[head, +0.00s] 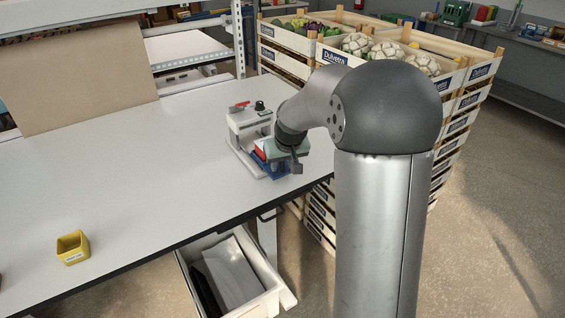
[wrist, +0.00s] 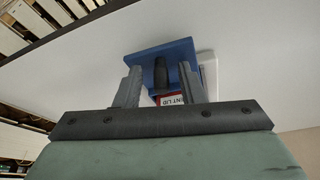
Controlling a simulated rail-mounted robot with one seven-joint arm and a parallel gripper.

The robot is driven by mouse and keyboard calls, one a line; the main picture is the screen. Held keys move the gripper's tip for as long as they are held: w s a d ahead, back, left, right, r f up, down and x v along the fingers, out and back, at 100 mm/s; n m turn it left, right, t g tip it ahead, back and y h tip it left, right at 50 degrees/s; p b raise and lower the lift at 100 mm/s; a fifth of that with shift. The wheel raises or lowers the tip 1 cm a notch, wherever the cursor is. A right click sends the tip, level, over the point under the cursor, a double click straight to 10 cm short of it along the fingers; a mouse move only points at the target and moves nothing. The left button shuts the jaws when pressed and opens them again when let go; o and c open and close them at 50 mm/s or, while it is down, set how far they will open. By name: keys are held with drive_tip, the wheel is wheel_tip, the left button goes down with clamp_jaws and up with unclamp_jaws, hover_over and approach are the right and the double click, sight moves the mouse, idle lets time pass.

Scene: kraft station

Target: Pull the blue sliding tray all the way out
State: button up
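The blue sliding tray (head: 258,165) sits low at the front of a small light grey fixture (head: 238,128) on the white table. In the wrist view the blue tray (wrist: 160,50) shows ahead with a dark knob-like handle (wrist: 160,72) on it. My gripper (wrist: 160,76) has its two fingers apart, one on each side of the handle, with visible gaps. In the head view my gripper (head: 296,163) is close to the tray and hides part of it. Whether the fingers reach past the handle is hard to tell.
The fixture carries a red lever (head: 240,105) and a black knob (head: 259,105). A red and white label (wrist: 172,100) reads partly "NT LID". A yellow bin (head: 72,248) stands at the left. Stacked vegetable crates (head: 300,42) stand behind. The table's middle is clear.

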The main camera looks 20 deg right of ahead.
drive_tip(key=shift+r, duration=0.1)
drive_tip(key=b+v, duration=0.1)
drive_tip(key=v, duration=1.6)
drive_tip(key=shift+s+b, duration=0.15)
drive_tip(key=shift+b, duration=0.15)
drive_tip(key=s+a+f+g, duration=0.1)
drive_tip(key=s+a+f, duration=0.1)
drive_tip(key=s+f, duration=0.3)
drive_tip(key=s+a+f+g, duration=0.1)
drive_tip(key=s+a+f, duration=0.2)
drive_tip(key=s, duration=0.9)
drive_tip(key=s+a+f+g, duration=0.2)
drive_tip(key=s+a+f, duration=0.1)
drive_tip(key=s+f, duration=0.5)
drive_tip(key=shift+s+f+n, duration=0.25)
drive_tip(key=shift+f+n, duration=0.05)
drive_tip(key=shift+f, duration=0.15)
